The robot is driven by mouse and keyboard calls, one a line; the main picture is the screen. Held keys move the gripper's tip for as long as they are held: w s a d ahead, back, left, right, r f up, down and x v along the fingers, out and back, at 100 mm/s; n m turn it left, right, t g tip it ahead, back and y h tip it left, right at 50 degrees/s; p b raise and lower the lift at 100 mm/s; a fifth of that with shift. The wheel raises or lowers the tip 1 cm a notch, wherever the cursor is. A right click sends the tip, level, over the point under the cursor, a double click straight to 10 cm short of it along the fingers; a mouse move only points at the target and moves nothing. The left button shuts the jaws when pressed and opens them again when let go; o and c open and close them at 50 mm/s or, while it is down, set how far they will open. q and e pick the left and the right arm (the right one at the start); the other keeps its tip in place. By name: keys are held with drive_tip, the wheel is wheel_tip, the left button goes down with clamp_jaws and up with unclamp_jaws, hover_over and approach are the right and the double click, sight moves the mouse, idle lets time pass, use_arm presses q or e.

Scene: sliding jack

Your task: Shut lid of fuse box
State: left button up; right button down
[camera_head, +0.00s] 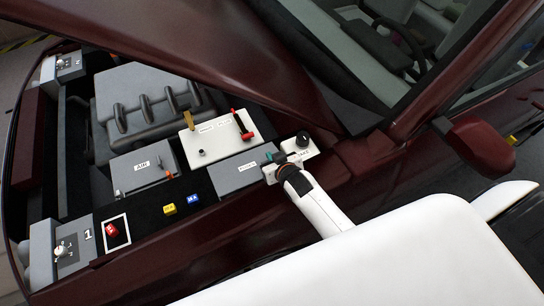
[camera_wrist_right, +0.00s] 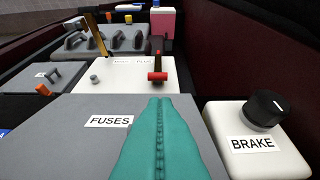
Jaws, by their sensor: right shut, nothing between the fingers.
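The grey fuse box (camera_head: 235,172) sits in the engine bay, with its "FUSES" label clear in the right wrist view (camera_wrist_right: 75,140). Its lid looks flat and level, with no raised edge visible; whether it is fully seated I cannot tell. My right gripper (camera_head: 276,160) is at the right end of the box, beside the brake unit. In the wrist view its teal fingers (camera_wrist_right: 159,105) are shut together with nothing between them, over the right part of the lid. I cannot tell whether they touch it. My left gripper is not in view.
The white brake knob unit (camera_wrist_right: 255,145) stands close to the right of my gripper. Behind the fuse box is a white battery box (camera_head: 212,140) with a red clamp (camera_head: 242,124). The grey air box (camera_head: 145,167) is to the left. The raised hood (camera_head: 200,40) hangs above.

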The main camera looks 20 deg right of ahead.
drive_tip(key=shift+f, duration=0.25)
drive_tip(key=s+f+t+b, duration=0.1)
drive_tip(key=f+b, duration=0.1)
drive_tip(key=b, duration=0.1)
drive_tip(key=shift+s, duration=0.15)
drive_tip(key=shift+s+f, duration=0.3)
drive_tip(key=shift+s, duration=0.05)
drive_tip(key=shift+r, duration=0.1)
